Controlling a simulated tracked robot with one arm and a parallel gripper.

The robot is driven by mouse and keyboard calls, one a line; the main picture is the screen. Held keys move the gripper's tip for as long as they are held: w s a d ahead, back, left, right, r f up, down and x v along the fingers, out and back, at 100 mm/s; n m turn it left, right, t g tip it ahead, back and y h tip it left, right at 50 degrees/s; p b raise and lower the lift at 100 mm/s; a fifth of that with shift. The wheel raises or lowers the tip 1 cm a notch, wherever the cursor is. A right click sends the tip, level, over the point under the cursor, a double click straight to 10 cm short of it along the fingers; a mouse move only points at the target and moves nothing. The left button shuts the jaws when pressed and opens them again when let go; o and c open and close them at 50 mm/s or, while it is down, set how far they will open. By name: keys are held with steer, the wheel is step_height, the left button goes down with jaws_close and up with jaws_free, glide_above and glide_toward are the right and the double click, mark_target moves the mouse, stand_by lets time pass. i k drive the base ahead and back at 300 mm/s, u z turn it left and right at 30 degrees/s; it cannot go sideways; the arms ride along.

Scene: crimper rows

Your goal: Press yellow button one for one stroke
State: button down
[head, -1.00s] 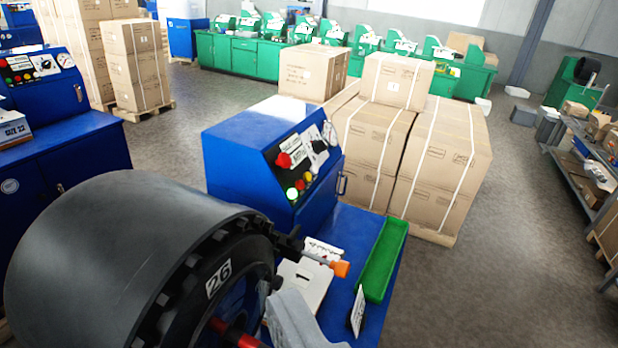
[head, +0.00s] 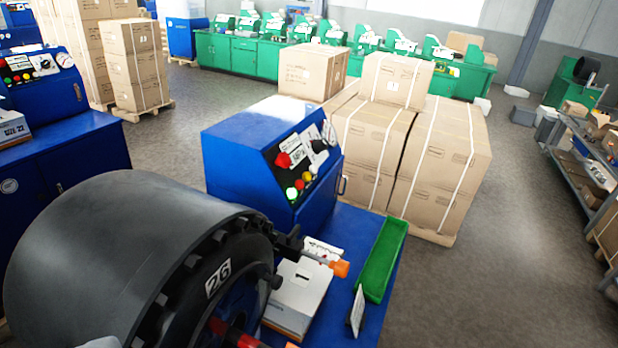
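A blue crimper's slanted black control panel (head: 306,165) faces right in the middle of the head view. A larger red knob (head: 283,160) is higher on the panel. No number beside the yellow button is legible. Only a pale grey sliver (head: 100,343), possibly my gripper or arm, shows at the bottom edge at left. Its fingertips are out of frame, and nothing is seen touching the yellow button.
A large black crimper head (head: 130,265) marked 26 fills the lower left. An orange-tipped rod (head: 340,269), a white box (head: 298,295), an upright card and a green tray (head: 382,260) are right of it. Strapped cartons (head: 425,165) stand behind the panel.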

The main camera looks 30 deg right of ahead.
mark_target(306, 176)
steer(key=z, duration=0.55)
steer(key=k, duration=1.35)
steer(key=z, duration=0.85)
steer(key=i, duration=0.75)
steer(key=z, duration=0.6)
steer(key=i, duration=1.35)
steer(key=u, duration=0.35)
steer(key=i, duration=1.15)
steer(key=u, duration=0.95)
steer(key=i, duration=0.55)
steer(key=u, duration=0.3)
steer(key=k, duration=0.5)
steer(key=u, duration=0.05)
